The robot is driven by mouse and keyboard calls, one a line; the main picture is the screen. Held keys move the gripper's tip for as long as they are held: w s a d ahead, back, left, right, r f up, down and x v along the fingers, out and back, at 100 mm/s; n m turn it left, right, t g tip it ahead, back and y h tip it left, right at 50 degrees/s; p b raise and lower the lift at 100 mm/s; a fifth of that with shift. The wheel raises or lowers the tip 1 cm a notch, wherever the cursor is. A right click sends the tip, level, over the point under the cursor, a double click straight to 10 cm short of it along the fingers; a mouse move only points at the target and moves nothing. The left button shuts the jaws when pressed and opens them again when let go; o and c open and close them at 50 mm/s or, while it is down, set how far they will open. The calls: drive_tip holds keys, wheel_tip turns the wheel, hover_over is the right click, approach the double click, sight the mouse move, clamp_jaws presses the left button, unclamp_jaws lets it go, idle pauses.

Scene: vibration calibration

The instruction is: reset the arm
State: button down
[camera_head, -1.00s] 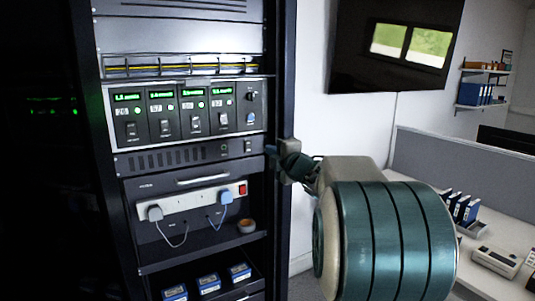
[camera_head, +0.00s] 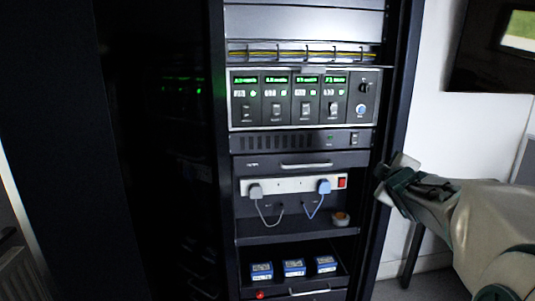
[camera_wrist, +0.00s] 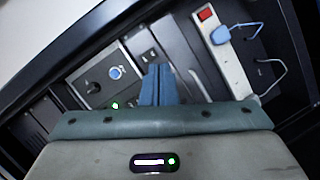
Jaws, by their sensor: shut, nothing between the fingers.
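My arm enters the head view from the lower right. My gripper (camera_head: 384,176) is in front of the right edge of the equipment rack (camera_head: 392,120), level with the power strip. In the wrist view, the blue-grey fingers of my gripper (camera_wrist: 158,84) are pressed together with nothing between them. They point towards the rack front. The control panel (camera_head: 303,98) in the rack has several green displays and switches, plus a knob and a blue button at its right. Part of this panel (camera_wrist: 100,82) shows tilted in the wrist view.
Below the panel are a white power strip (camera_head: 285,186) with two plugs and a red switch, and a small round object (camera_head: 341,218). Three blue boxes (camera_head: 293,268) lie in a lower drawer. A wall screen (camera_head: 500,45) hangs at right. A dark rack stands left.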

drive_tip(key=s+a+f+m+g+y, duration=0.1)
drive_tip(key=s+a+f+m+g, duration=0.2)
drive_tip(key=s, duration=0.7)
drive_tip(key=s+a+f+m+g+y, duration=0.1)
drive_tip(key=s+a+f+m+g, duration=0.3)
drive_tip(key=s+a+f, duration=0.3)
drive_tip(key=s+a+f+m+g, duration=0.3)
drive_tip(key=s+f, duration=0.6)
drive_tip(key=s, duration=0.3)
drive_tip(key=shift+s+a+f+m+g+y, duration=0.35)
drive_tip(key=shift+a+g, duration=0.55)
drive_tip(key=shift+g, duration=0.3)
drive_tip(key=shift+w+d, duration=0.1)
